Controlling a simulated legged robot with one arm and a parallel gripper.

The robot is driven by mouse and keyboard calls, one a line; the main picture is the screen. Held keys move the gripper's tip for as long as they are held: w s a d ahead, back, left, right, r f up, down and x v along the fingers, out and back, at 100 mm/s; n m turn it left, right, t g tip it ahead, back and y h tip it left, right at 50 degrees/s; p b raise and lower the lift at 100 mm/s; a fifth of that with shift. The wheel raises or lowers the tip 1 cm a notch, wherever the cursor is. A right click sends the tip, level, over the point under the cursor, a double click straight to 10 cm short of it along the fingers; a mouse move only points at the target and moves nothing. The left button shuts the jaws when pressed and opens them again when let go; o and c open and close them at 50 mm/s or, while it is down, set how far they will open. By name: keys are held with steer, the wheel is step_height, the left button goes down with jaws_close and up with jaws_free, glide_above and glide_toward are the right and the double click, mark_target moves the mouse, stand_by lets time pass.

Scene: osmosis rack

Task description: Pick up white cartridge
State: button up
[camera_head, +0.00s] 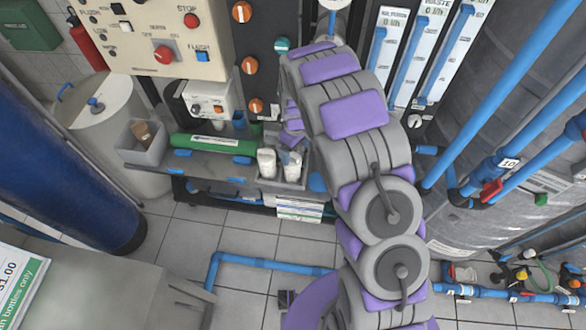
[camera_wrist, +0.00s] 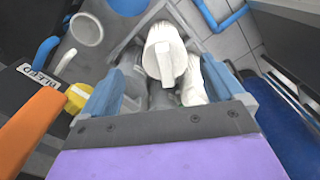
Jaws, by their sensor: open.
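Two white cartridges stand upright in a small grey bin (camera_head: 284,181) on the bench's front edge. In the head view, one cartridge (camera_head: 266,163) is at the left and the other (camera_head: 291,166) at the right, partly hidden by my gripper (camera_head: 291,143). In the wrist view, my gripper (camera_wrist: 162,70) is open, its blue-grey fingers spread on both sides of the white cartridges. One cartridge's ridged cap (camera_wrist: 166,50) shows between the fingers; the other white body (camera_wrist: 213,80) is close to the right finger. I cannot tell whether the fingers touch either one.
A green cylinder (camera_head: 210,143) lies on the bench left of the bin. A grey box (camera_head: 143,143) with a brown item stands farther left. The control panel (camera_head: 165,35) rises behind. In the wrist view, an orange bar (camera_wrist: 35,125) and yellow knob (camera_wrist: 79,97) are near the left finger.

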mark_target(293, 156)
steer(key=shift+d+f, duration=0.15)
steer(key=shift+f, duration=0.35)
steer(key=f, duration=0.1)
steer(key=a+f, duration=0.1)
steer(key=f, duration=0.1)
steer(key=f+b, duration=0.1)
steer(key=shift+a+f, duration=0.35)
steer(key=shift+a, duration=0.05)
steer(key=shift+d+r, duration=0.15)
steer(key=shift+d, duration=0.35)
steer(key=shift+c, duration=0.2)
steer(key=shift+d, duration=0.25)
steer(key=shift+c, duration=1.4)
steer(key=shift+s+a, duration=0.1)
steer(key=shift+a, duration=0.45)
steer(key=c, duration=0.6)
steer(key=shift+d, duration=0.25)
steer(key=c, duration=0.5)
steer(key=shift+c, duration=0.5)
